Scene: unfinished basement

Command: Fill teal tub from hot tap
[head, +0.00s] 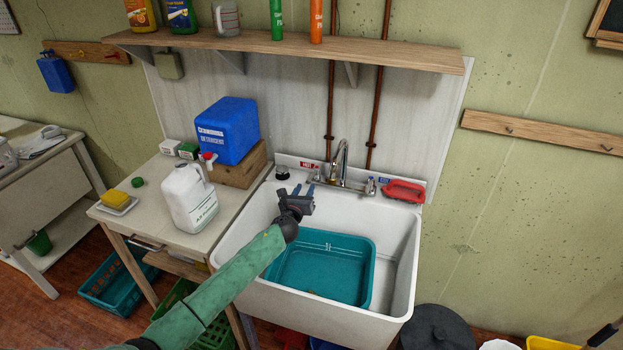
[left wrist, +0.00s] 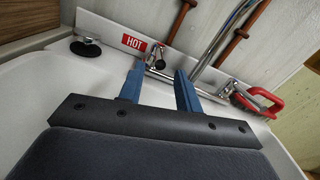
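The teal tub (head: 318,268) sits inside the white utility sink (head: 395,285), and its visible bottom looks empty. The chrome faucet (head: 341,165) rises at the sink's back. The hot tap handle (left wrist: 157,53) is beside the red HOT label (left wrist: 133,42), left of the spout; the HOT label also shows in the head view (head: 309,166). My left gripper (head: 303,188) is over the sink's back left part, its two blue fingers (left wrist: 158,90) apart with nothing between them. The fingers point toward the hot handle, short of it. My right gripper is out of view.
A red-handled brush (head: 404,191) lies on the sink's back right ledge. A black stopper (head: 282,170) is at the back left. A white jug (head: 190,198) and blue container (head: 228,130) stand on the left table. A wooden shelf (head: 290,47) hangs above.

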